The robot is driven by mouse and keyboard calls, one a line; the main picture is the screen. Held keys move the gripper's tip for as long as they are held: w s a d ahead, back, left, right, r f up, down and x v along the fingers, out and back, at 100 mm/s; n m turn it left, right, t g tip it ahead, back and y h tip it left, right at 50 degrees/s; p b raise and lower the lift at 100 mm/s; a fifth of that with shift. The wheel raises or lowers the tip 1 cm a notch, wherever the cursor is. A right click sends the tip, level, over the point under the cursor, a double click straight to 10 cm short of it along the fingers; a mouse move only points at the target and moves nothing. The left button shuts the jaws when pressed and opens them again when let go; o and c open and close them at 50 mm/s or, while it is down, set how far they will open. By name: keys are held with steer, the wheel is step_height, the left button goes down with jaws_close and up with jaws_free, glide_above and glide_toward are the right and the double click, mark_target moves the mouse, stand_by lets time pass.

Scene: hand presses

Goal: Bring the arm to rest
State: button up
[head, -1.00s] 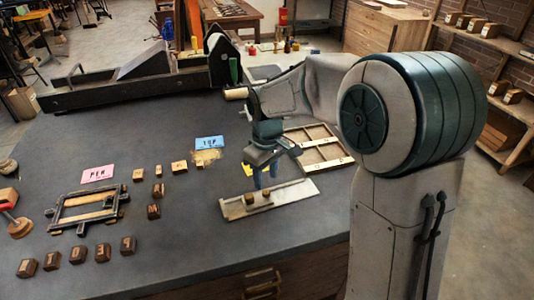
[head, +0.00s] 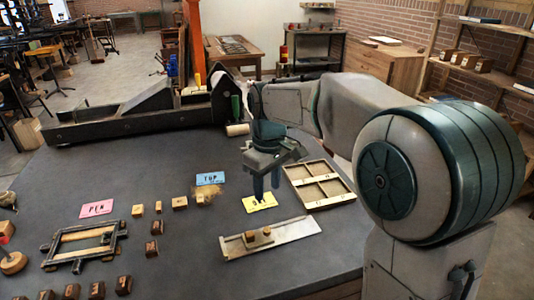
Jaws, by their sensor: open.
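My gripper (head: 267,188) hangs fingers down above the table, right of the middle. Its dark fingers are apart and I see nothing between them. It is over or just behind a yellow card (head: 260,201), which it partly covers. A metal composing tray (head: 292,238) with small wooden blocks (head: 260,235) on it lies in front of the gripper. The gripper is clear of these blocks.
A wooden divided box (head: 318,184) lies right of the gripper. Blue (head: 210,178) and pink (head: 97,208) cards, several letter blocks (head: 152,248) and a dark frame (head: 84,244) lie to the left. A long press (head: 145,115) stands behind.

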steer(key=s+d+f+m+t, duration=0.1)
steer(key=s+d+f+m, duration=0.1)
steer(key=s+d+m, duration=0.2)
steer(key=s+d+f+m+t, duration=0.2)
steer(key=s+d+m, duration=0.3)
steer(key=s+d, duration=0.5)
steer(key=s, duration=0.5)
steer(key=shift+s+d, duration=0.15)
steer(key=shift+s, duration=0.15)
